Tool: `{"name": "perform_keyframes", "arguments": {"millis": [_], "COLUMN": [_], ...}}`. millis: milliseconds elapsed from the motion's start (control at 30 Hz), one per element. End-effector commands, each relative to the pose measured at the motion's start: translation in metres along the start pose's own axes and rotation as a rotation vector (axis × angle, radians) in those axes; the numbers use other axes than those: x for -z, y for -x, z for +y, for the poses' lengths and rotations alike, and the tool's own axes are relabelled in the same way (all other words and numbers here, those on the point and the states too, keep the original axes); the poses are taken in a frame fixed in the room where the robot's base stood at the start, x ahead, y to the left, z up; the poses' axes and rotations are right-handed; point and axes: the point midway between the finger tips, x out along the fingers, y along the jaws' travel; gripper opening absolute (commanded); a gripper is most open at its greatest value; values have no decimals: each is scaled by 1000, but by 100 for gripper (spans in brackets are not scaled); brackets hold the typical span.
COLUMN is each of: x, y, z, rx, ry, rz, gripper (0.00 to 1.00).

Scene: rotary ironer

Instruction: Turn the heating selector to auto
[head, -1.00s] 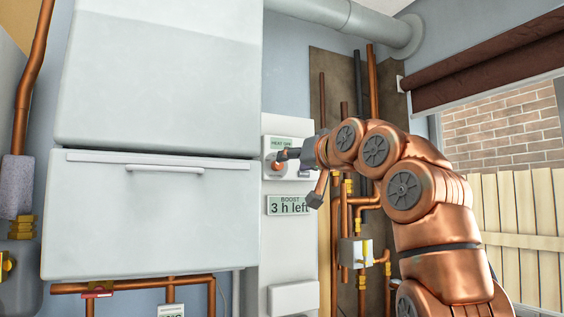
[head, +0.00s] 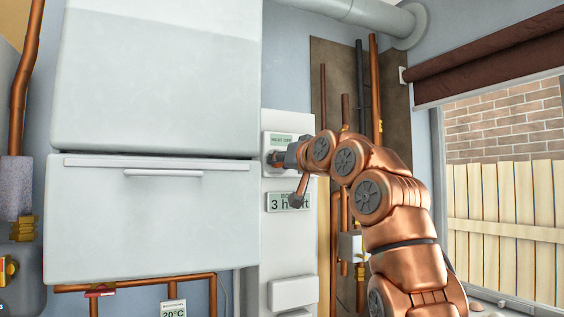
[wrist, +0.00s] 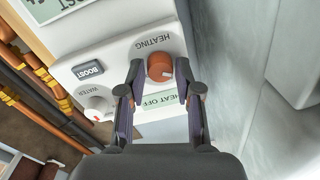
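The heating selector is an orange round knob (wrist: 160,67) on a white control panel (wrist: 115,50), under the word HEATING, which appears upside down in the wrist view. A small display (wrist: 160,101) beside it reads HEAT OFF; it also shows in the head view (head: 281,139). My gripper (wrist: 161,66) is open, with one finger on each side of the knob. In the head view my gripper (head: 278,158) is at the panel and hides the knob.
A BOOST button (wrist: 88,69) and a WATER knob (wrist: 99,110) share the panel. A display reading 3 h left (head: 288,201) is below, partly covered by my arm. A large white cabinet (head: 150,220) stands close on the left in the head view. Copper pipes (head: 374,90) run on the right.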

Motion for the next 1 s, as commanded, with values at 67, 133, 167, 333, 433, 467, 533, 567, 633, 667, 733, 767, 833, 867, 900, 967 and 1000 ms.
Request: {"name": "perform_keyframes", "arguments": {"millis": [67,133,167,333,433,467,533,567,633,667,733,767,833,867,900,967,1000], "x": [0,0,0,0,0,0,0,0,0,0,0,0,0,0,0,0,0], "y": [0,0,0,0,0,0,0,0,0,0,0,0,0,0,0,0,0], "z": [0,0,0,0,0,0,0,0,0,0,0,0,0,0,0,0,0], "rx": [0,0,0,0,0,0,0,0,0,0,0,0,1,0,1,1,1], "ry": [0,0,0,0,0,0,-1,-2,-4,-5,-9,-11,-16,-18,-22,-29,-33], "rz": [0,0,0,0,0,0,0,1,1,1,1,1,1,2,2,2,2], "gripper": [22,15,12,0,0,0,0,0,0,0,0,0,0,0,0,0,0]}}
